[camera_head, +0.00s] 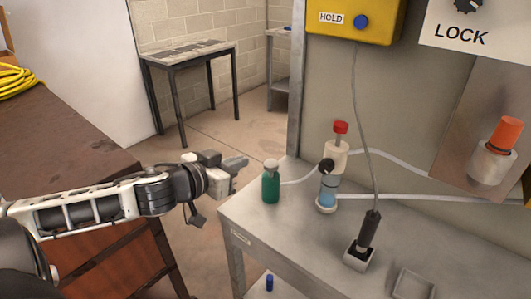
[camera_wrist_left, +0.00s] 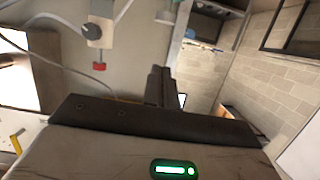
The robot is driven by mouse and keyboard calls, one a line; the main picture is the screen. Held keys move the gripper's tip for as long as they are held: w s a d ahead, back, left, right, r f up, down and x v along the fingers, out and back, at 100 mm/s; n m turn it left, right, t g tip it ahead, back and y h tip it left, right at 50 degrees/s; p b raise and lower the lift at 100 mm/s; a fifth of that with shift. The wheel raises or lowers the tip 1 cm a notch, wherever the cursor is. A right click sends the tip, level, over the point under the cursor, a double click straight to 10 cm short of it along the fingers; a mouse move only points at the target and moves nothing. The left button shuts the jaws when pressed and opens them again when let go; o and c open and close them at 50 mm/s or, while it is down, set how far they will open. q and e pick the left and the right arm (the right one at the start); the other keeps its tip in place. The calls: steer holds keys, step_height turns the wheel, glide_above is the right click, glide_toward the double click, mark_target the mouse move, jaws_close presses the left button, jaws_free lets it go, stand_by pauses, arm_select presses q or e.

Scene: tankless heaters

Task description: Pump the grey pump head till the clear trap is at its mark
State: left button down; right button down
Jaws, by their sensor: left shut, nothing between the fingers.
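A green bottle (camera_head: 271,187) with a pale grey pump head (camera_head: 271,164) stands on the left end of the grey bench. The clear trap (camera_head: 328,188), partly filled with blue liquid, stands to its right under a cream body (camera_head: 335,157) with a red knob (camera_head: 340,127) and a black knob (camera_head: 326,165). I cannot read a mark on the trap. My left gripper (camera_head: 238,163) is shut and empty, left of the pump head and apart from it. Its fingers (camera_wrist_left: 160,84) show in the left wrist view, with the red knob (camera_wrist_left: 99,66) beyond. My right gripper is out of view.
A pale tube links the bottle side to the trap body. A black plug (camera_head: 368,230) with a grey cord stands at the front of the bench (camera_head: 300,240). An empty square tray (camera_head: 412,285) lies to the right. A brown cabinet (camera_head: 60,130) is at the left.

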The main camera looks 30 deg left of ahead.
arm_select(q)
steer(key=shift+w+r, duration=0.2)
steer(key=shift+r, duration=0.4)
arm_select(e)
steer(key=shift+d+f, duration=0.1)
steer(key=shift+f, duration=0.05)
arm_select(q)
glide_above(271, 165)
steer(key=s, duration=0.2)
step_height(271, 165, down, 2)
steer(key=f, duration=0.3)
steer(key=shift+w+a, duration=0.15)
steer(key=shift+a, duration=0.15)
steer(key=shift+f, duration=0.8)
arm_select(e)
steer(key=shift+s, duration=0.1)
